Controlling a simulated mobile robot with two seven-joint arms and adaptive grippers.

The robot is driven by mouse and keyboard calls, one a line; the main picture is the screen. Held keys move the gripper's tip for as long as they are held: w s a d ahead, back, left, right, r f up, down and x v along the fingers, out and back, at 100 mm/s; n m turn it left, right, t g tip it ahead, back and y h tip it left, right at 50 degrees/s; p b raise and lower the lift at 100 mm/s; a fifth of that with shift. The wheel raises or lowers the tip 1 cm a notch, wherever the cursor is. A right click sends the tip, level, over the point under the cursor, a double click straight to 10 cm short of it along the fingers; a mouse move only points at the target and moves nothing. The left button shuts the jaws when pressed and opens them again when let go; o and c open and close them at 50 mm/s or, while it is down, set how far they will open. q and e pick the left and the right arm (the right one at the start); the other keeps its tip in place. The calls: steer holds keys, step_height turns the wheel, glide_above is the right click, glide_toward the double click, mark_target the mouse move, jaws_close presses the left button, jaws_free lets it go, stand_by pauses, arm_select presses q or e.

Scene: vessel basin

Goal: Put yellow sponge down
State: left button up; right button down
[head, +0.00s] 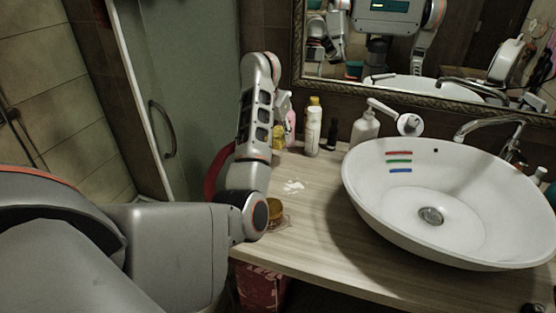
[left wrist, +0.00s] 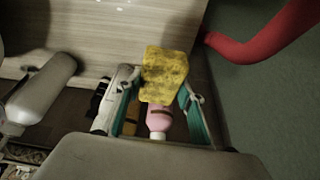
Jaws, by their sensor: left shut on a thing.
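The yellow sponge (left wrist: 165,72), with darker stains, is between the two fingers of my left gripper (left wrist: 157,98) in the left wrist view. The fingers are shut on it. In the head view my left gripper (head: 284,104) is near the wall at the back of the counter, partly hidden by my own arm. A yellow patch (head: 278,135) shows just below it; I cannot tell whether it is the sponge or a bottle. The wooden counter (head: 322,215) lies below. My right gripper is not directly in view.
A white basin (head: 375,205) with red, green and blue marks fills the counter's right side. A pink bottle (head: 291,128), a white yellow-capped bottle (head: 313,130), a dark bottle (head: 332,134) and a pump dispenser (head: 365,129) stand at the back. An amber jar (head: 274,208) is near the front edge.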

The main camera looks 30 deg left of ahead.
mark_target(279, 161)
arm_select(q)
steer(key=shift+f+b, duration=0.3)
steer(key=shift+f, duration=3.65)
steer(key=shift+f+b, duration=0.3)
steer(key=shift+b, duration=0.05)
steer(key=o, duration=0.6)
steer(key=shift+c, duration=0.2)
steer(key=o, duration=0.4)
